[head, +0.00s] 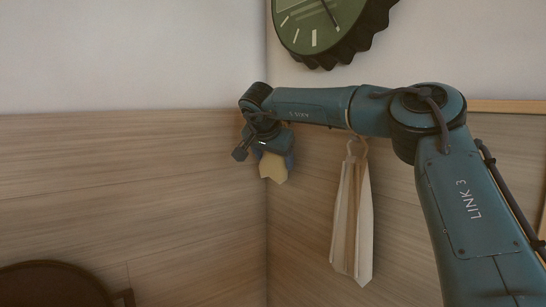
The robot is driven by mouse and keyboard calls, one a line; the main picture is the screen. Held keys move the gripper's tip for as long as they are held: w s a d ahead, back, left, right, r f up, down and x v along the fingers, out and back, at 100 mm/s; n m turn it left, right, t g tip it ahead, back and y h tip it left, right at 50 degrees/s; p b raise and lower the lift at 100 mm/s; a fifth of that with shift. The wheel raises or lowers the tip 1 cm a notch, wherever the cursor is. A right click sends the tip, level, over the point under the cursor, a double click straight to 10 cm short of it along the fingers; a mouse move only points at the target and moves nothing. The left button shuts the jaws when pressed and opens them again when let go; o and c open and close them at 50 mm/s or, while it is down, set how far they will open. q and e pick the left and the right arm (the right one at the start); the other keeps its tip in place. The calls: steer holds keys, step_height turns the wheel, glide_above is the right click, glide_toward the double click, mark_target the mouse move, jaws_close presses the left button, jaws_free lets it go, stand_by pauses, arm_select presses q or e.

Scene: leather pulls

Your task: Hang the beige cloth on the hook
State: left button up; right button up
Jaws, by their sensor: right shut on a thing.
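My right gripper (266,148) is near the corner of the wood-panelled walls, at the end of my arm reaching in from the right. It is shut on a small beige cloth (274,168), whose lower part shows just below the gripper. The upper part of the cloth is hidden by the gripper. A pale cloth with a brown stripe (352,222) hangs on the right wall from a ring or hook (357,148), just under my forearm. No other hook shows clearly near the gripper. My left gripper is out of view.
A dark green round clock (325,28) with a scalloped rim is on the right wall above my arm. A dark rounded chair back (52,285) stands at the lower left. The left wall panelling (120,190) is bare.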

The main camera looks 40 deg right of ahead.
steer(key=o, duration=1)
steer(key=shift+s+a+r, duration=0.1)
steer(key=shift+a+r, duration=0.1)
steer(key=shift+r, duration=0.05)
arm_select(q)
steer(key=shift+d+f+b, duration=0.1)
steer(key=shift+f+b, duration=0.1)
steer(key=shift+b, duration=0.3)
arm_select(e)
steer(key=v, duration=1.2)
steer(key=shift+s+a, duration=0.15)
steer(key=shift+a, duration=0.05)
